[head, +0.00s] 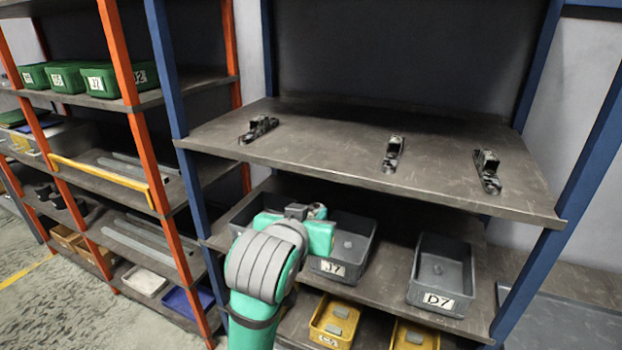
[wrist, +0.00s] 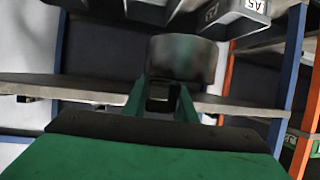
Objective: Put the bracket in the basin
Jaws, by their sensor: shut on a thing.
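My gripper (wrist: 160,105) is shut on a dark bracket (wrist: 160,92), which sits between its two green fingers in the wrist view. A blurred grey plate (wrist: 182,58) shows just beyond the fingertips; I cannot tell if it is part of the bracket. In the head view my arm hides most of the gripper, in front of the middle shelf. Grey basins stand on that shelf: one labelled J7 (head: 333,267) beside my arm, and one labelled D7 (head: 439,301) to its right. Another grey basin (head: 243,212) is partly behind my arm. Which basin is meant does not show.
Three dark brackets lie on the upper shelf (head: 320,150): left (head: 258,128), middle (head: 393,153) and right (head: 488,170). Yellow bins (head: 335,322) sit on the shelf below. Blue posts (head: 580,190) flank the rack. An orange-post rack (head: 135,120) with green bins stands left.

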